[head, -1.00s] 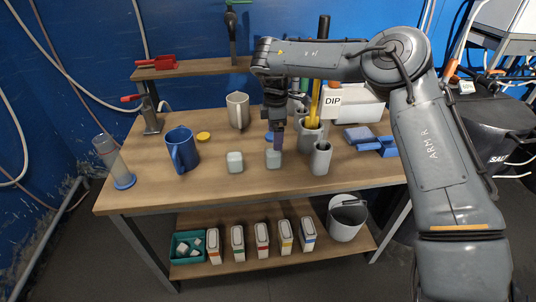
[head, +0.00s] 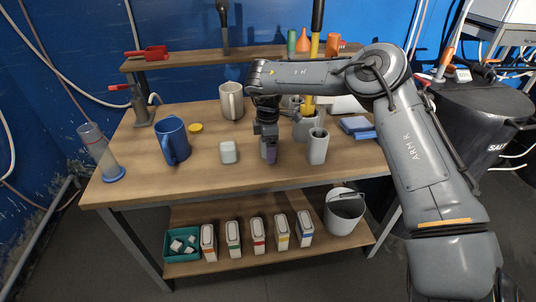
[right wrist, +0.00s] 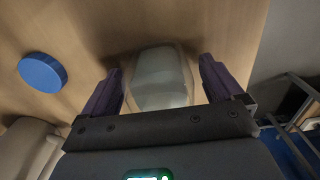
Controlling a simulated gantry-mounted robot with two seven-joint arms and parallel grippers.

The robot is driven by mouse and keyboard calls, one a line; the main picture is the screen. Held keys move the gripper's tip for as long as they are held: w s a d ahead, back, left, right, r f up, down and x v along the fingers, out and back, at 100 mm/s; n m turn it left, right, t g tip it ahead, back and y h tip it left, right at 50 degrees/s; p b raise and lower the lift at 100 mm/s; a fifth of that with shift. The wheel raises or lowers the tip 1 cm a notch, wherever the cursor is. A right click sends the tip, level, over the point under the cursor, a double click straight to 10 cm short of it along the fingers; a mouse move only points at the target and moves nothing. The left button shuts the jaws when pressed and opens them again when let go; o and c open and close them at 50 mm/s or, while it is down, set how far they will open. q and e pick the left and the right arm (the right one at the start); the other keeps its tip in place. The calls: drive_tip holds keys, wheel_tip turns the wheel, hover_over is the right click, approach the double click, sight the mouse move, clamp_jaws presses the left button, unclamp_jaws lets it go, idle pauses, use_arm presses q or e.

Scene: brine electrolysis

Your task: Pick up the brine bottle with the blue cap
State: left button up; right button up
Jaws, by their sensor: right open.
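A small pale grey, rounded bottle (right wrist: 160,78) stands between the two purple fingers of my open right gripper (right wrist: 162,88) in the right wrist view. A gap shows on both sides of it. A round blue cap (right wrist: 42,71) lies on the table beside it; I see no blue cap on the bottle itself. In the head view my right gripper (head: 268,150) points down at the table and mostly hides this bottle. A similar pale bottle (head: 228,152) stands to the left. My left gripper is not in view.
A bucket (head: 345,215) and several boxes stand below.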

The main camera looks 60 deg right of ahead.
drive_tip(key=shift+f, duration=0.3)
drive_tip(key=c, duration=1.2)
